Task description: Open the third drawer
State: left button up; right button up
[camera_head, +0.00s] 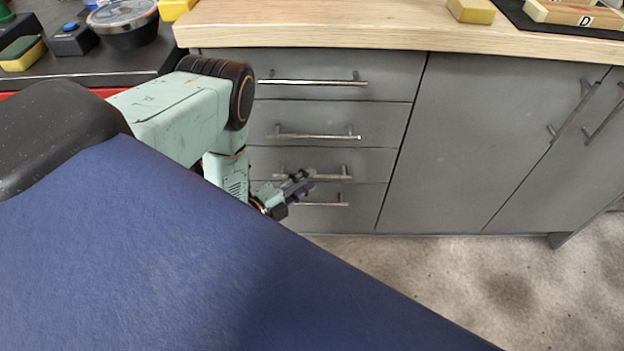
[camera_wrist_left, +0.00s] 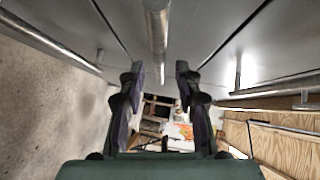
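The grey cabinet has a stack of drawers with bar handles, all shut in the head view. The third drawer (camera_head: 368,165) from the top has a metal handle (camera_head: 330,177). My left gripper (camera_head: 302,186) is at that handle, covering its left part. In the left wrist view the gripper (camera_wrist_left: 160,76) is open, one finger on each side of a metal bar handle (camera_wrist_left: 157,35). The bar lines up with the gap between the fingertips; I cannot tell whether they touch it. My right gripper is not in view.
The second drawer's handle (camera_head: 315,135) is above and the bottom drawer's handle (camera_head: 325,204) just below my left gripper. A wooden worktop (camera_head: 350,25) overhangs the drawers. Cabinet doors (camera_head: 480,140) stand to the right. The floor (camera_head: 460,275) before the cabinet is clear.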

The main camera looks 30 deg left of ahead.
aim_at(312, 178)
pick_arm(q)
jog(key=shift+b+x, duration=0.45)
jog(key=shift+x, duration=1.2)
jog(key=shift+s, duration=0.1)
grip_shut()
